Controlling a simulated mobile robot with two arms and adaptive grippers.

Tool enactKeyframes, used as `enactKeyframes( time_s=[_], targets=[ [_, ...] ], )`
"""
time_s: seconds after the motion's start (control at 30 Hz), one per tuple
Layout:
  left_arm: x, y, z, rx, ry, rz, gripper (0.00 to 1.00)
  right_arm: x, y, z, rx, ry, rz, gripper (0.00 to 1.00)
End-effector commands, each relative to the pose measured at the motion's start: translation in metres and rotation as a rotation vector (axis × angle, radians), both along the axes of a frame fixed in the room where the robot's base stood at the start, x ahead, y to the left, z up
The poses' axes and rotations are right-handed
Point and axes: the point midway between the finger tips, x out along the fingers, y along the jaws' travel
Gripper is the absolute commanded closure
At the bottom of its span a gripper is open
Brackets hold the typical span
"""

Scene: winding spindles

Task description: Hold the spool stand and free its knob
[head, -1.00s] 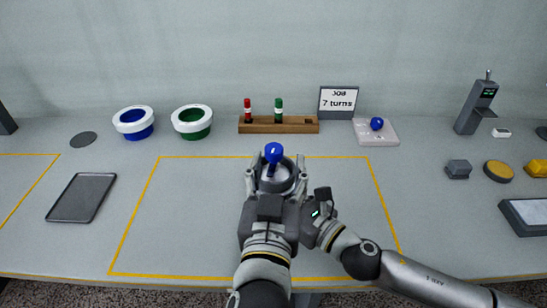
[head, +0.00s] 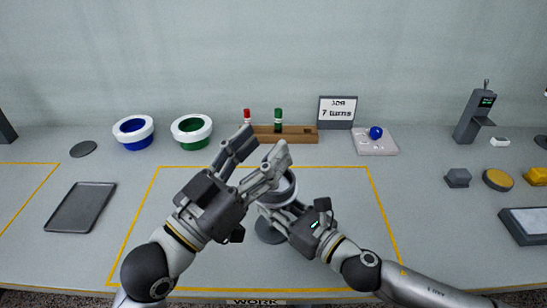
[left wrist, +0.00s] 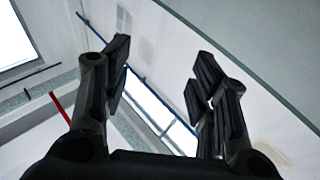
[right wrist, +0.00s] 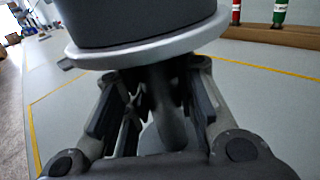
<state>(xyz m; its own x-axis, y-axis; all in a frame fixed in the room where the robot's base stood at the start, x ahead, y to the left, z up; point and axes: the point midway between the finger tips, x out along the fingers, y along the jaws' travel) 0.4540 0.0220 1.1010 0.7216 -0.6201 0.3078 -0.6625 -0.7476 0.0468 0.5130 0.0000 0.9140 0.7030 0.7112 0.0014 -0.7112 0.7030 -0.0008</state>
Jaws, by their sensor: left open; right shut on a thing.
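The grey spool stand (head: 291,191) stands in the middle of the yellow-outlined area, partly covered by my grippers. Its round foot (head: 266,232) shows below. My right gripper (head: 274,208) is shut around the stand's stem, under the cup. The right wrist view shows the dark stem (right wrist: 171,112) between the fingers and the pale rim (right wrist: 150,50) above. My left gripper (head: 258,152) is open and raised in front of the stand, fingers pointing up and right. The left wrist view shows nothing between its fingers (left wrist: 160,72). The stand's blue knob is not visible; my left gripper blocks part of that spot.
A blue ball (head: 376,132) rests on a pale pad (head: 375,148) at the back right. A wooden rack (head: 300,137) holds red and green pieces. Blue (head: 134,132) and green (head: 192,131) containers and a dark tray (head: 81,207) are left. The outlined area's left part is clear.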

Motion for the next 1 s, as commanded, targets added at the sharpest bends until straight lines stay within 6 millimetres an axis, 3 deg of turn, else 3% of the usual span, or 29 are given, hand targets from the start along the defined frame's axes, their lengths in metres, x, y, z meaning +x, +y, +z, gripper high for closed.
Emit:
enactKeyframes(
  time_s=[0.2,0.4,0.77,1.0],
  targets=[
    [0.013,0.024,-0.040,0.112,0.085,-0.075,0.47,-0.001,0.000,-0.007,-0.006,0.012,0.000,1.00],
    [0.014,0.050,-0.066,0.205,0.146,-0.165,0.47,-0.001,0.000,-0.007,-0.006,0.012,0.000,1.00],
    [0.006,0.078,-0.074,0.269,0.169,-0.270,0.47,-0.001,0.000,-0.007,-0.006,0.011,0.000,1.00],
    [0.018,0.061,-0.073,0.265,0.166,-0.278,0.47,-0.001,0.000,-0.007,-0.006,0.011,0.001,1.00]
  ],
)
